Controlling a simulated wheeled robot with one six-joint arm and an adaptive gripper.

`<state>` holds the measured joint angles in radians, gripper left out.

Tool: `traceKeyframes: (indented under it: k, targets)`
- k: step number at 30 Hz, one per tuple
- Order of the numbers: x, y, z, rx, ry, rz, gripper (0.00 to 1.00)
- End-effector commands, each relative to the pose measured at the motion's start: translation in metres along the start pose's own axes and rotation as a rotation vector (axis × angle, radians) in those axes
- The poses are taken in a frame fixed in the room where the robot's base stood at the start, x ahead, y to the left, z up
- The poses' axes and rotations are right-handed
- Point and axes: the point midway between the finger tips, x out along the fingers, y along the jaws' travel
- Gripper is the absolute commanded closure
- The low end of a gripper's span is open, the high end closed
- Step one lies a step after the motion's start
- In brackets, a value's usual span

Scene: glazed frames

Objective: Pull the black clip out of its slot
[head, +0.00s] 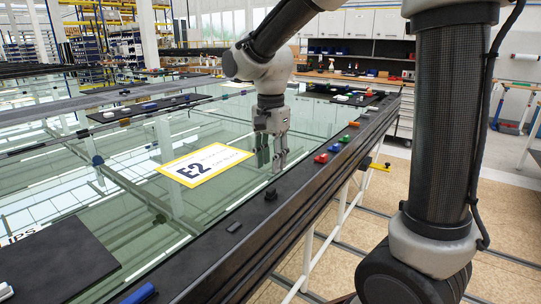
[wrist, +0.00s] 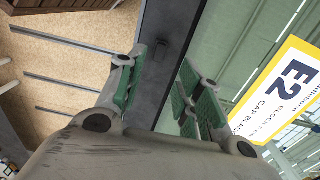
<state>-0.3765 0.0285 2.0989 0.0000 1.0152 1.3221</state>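A small black clip (head: 271,194) sits upright on the black frame rail, just below and in front of my gripper in the head view. In the wrist view a dark piece (wrist: 162,50) shows on the rail between my fingers; I cannot tell for sure that it is the same clip. My gripper (head: 272,160) points down over the rail's inner edge, its fingers apart and nothing held. In the wrist view my gripper (wrist: 163,88) shows green pads on both sides of the dark rail. The clip's slot is too small and dark to make out.
A white and yellow E2 card (head: 204,163) lies at the glass (head: 120,205). A flat black piece (head: 234,227) lies nearer on the rail. Red (head: 321,158), blue (head: 334,148) and green (head: 345,139) pieces sit farther along it. A dark mat (head: 55,262) is at lower left.

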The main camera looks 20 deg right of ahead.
Motion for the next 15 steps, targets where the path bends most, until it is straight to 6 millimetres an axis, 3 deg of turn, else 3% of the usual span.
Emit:
traceKeyframes:
  k: [15]
  targets:
    - [0.056,0.001,0.000,-0.003,-0.001,0.002,0.64]
